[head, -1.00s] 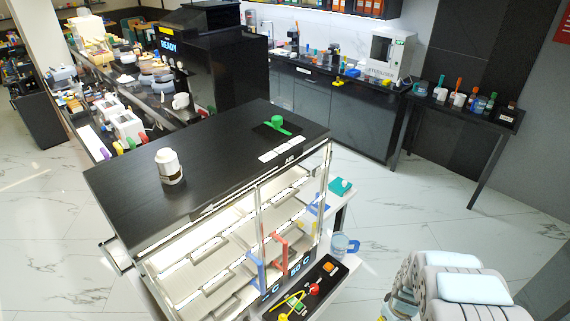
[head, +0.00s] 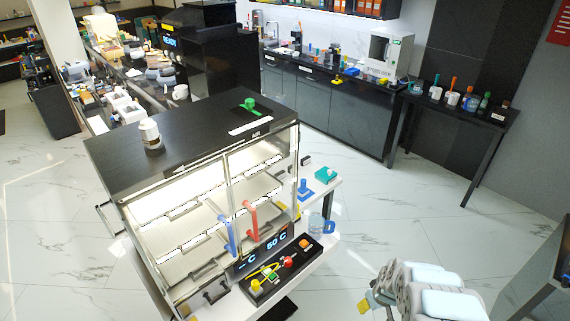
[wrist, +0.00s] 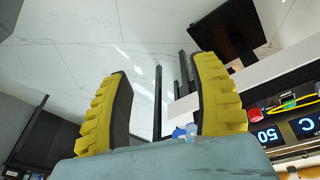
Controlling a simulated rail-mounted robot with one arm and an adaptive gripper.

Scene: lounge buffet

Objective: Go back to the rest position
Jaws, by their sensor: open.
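My gripper (wrist: 160,105) shows in the wrist view with its two yellow ridged fingers spread wide apart.
A dark side table (head: 460,115) with cups stands at the right. Marble floor (head: 380,215) is clear between.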

